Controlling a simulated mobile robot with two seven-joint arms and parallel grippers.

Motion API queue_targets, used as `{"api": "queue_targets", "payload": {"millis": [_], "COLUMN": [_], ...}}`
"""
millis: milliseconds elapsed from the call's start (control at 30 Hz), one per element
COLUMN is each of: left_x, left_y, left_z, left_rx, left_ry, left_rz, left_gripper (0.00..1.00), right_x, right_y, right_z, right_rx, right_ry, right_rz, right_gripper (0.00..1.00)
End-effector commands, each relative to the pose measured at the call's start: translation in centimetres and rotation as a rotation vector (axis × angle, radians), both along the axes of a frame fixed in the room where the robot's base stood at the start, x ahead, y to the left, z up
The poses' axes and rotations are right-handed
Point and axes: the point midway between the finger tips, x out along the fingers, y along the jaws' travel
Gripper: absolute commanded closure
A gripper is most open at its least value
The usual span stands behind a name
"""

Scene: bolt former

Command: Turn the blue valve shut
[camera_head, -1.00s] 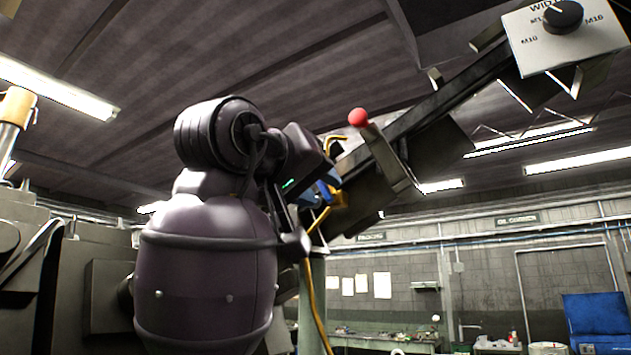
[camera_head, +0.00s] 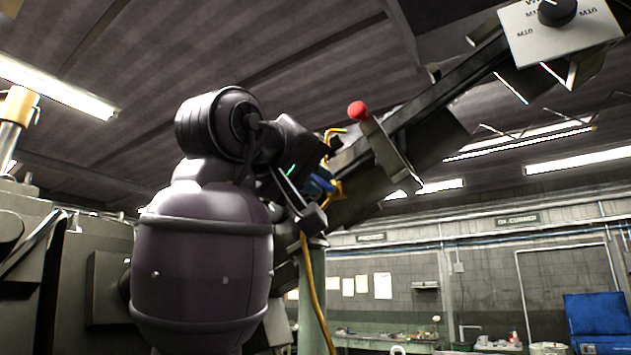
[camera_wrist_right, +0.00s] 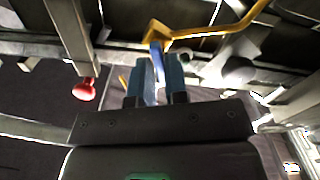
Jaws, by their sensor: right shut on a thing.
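The blue valve (camera_head: 323,183) shows as a small blue handle beside a yellow fitting, partly hidden by my right wrist. In the right wrist view its blue handle (camera_wrist_right: 155,58) stands between the two fingers, where it meets the yellow pipe. My right gripper (camera_wrist_right: 154,78) is shut on this handle. In the head view my right arm fills the left middle, and the fingers of the right gripper (camera_head: 316,186) are mostly hidden behind the wrist. My left gripper is not in view.
The yellow pipe (camera_head: 313,290) runs down past the green post. A red knob (camera_head: 358,111) on a lever stands close right of my wrist, by the sloping rail. A white panel with a black dial (camera_head: 557,10) is at upper right. A blue box (camera_head: 597,320) is far right.

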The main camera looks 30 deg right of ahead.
Motion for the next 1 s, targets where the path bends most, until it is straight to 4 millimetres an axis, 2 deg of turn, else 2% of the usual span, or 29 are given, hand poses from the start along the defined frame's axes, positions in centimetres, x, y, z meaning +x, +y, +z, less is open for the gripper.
{"api": "queue_targets", "payload": {"millis": [600, 1000], "left_x": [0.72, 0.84], "left_y": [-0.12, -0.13], "left_z": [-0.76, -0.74], "left_rx": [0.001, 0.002], "left_ry": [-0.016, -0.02], "left_rz": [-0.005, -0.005], "left_gripper": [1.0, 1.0], "right_x": [0.39, 0.43], "right_y": [0.19, 0.21], "right_z": [-0.75, -1.01], "right_rx": [-0.216, -0.301], "right_ry": [0.522, 0.725], "right_rz": [0.002, 0.001], "right_gripper": [1.0, 1.0]}}
